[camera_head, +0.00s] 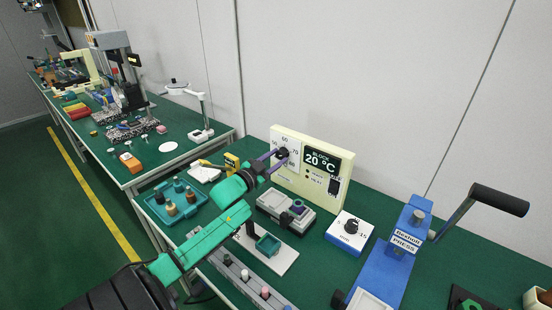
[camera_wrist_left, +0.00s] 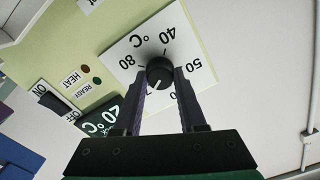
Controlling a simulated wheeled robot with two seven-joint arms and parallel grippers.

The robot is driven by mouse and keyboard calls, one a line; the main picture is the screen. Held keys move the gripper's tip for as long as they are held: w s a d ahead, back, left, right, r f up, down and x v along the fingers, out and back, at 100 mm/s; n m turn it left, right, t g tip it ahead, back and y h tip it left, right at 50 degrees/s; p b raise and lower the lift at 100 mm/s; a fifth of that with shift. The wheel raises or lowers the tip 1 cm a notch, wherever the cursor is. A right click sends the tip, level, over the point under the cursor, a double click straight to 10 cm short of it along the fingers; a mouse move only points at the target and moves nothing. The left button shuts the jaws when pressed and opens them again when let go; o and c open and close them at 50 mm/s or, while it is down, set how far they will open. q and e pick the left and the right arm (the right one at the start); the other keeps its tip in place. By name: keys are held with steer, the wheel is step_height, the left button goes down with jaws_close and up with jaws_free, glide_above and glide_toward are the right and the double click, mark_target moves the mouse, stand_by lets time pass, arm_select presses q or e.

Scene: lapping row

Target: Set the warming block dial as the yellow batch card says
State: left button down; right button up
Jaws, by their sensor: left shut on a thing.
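The warming block's cream control panel (camera_head: 345,162) stands against the wall, its display reading 20 °C. Its black dial (camera_wrist_left: 160,73) sits on a white scale plate (camera_wrist_left: 196,52) marked in °C. My left gripper (camera_wrist_left: 160,80) is shut on the dial, one purple finger on each side; it also shows in the head view (camera_head: 281,156). The white pointer seems to face the partly hidden 70 mark. A small yellow card (camera_head: 231,162) stands left of the panel, mostly behind my arm; its text is too small to read. My right gripper is not in view.
A grey block unit (camera_head: 270,203) sits below the panel. A blue timer box (camera_head: 347,243) and a blue press (camera_head: 395,265) with a long handle stand to the right. A teal tray (camera_head: 160,214) of bottles lies left of my arm.

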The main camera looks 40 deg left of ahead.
arm_select(q)
steer(key=m, duration=0.3)
steer(key=shift+f+m, duration=0.1)
steer(key=shift+m, duration=0.2)
steer(key=m+b, duration=0.1)
steer(key=m, duration=0.2)
steer(key=shift+m, duration=0.3)
steer(key=m+b, duration=0.1)
steer(key=m, duration=0.2)
steer(key=shift+m, duration=0.4)
steer(key=shift+m+b, duration=0.85)
steer(key=shift+m, duration=1.05)
steer(key=shift+c, duration=2.3)
jaws_free()
